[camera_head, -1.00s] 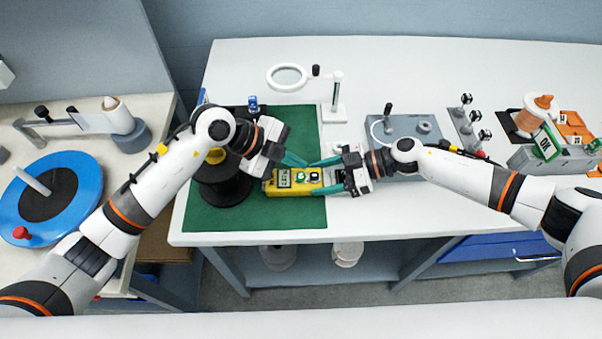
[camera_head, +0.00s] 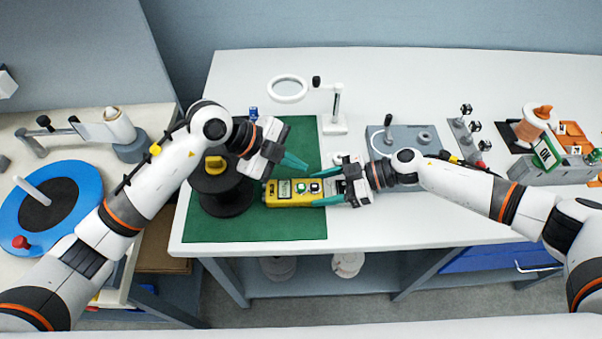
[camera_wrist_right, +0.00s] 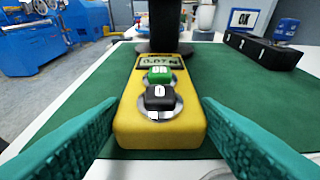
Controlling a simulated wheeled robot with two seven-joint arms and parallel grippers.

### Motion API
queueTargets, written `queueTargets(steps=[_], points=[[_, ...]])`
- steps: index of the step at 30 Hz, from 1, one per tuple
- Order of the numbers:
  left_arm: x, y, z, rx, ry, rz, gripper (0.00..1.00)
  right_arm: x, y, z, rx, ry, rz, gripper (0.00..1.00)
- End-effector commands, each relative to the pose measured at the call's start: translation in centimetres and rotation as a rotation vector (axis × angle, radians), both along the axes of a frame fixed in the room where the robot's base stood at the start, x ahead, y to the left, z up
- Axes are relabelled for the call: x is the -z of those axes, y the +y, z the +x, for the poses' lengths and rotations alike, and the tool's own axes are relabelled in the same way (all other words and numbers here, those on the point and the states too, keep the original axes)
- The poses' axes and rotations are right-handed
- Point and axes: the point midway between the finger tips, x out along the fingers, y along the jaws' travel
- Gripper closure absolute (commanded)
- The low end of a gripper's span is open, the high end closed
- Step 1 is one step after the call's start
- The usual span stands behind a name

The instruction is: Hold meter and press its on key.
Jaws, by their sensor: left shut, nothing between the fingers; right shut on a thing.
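The yellow meter (camera_head: 281,203) lies on the green mat (camera_head: 250,231), with a display, a green key (camera_head: 300,187) and a black key (camera_head: 315,187) on top. In the right wrist view the meter (camera_wrist_right: 160,135) points away from me; its display (camera_wrist_right: 157,60) shows digits, and the green key (camera_wrist_right: 159,75) is beyond the black key (camera_wrist_right: 160,97). My right gripper (camera_head: 318,187) is shut on the meter's near end, one finger along each side. My left gripper (camera_head: 303,165) is shut and empty, its tips just behind the meter and apart from the keys.
A black spool (camera_head: 226,200) with a yellow top stands left of the meter. A magnifier stand (camera_head: 335,125) and a grey device (camera_head: 403,138) are behind. The front table edge is close.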

Motion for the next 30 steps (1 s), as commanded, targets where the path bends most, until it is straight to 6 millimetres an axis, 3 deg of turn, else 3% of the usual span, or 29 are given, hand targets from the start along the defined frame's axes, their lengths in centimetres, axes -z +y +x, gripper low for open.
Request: queueTargets(steps=[1,2,6,17,30], points=[[0.0,0.0,0.0,0.000,0.000,0.000,1.00,-0.1,0.0,0.0,0.000,-0.001,0.001,0.77],[0.0,0.0,0.0,0.000,0.000,0.000,1.00,-0.1,0.0,0.0,0.000,-0.001,0.001,0.39],[0.0,0.0,0.0,0.000,0.000,0.000,1.00,-0.1,0.0,0.0,0.000,-0.001,0.001,0.18],[0.0,0.0,0.0,0.000,0.000,0.000,1.00,-0.2,-0.6,0.1,0.002,-0.001,-0.001,0.18],[0.0,0.0,0.0,0.000,0.000,0.000,1.00,-3.5,-8.4,0.0,0.001,-0.002,-0.002,0.18]])
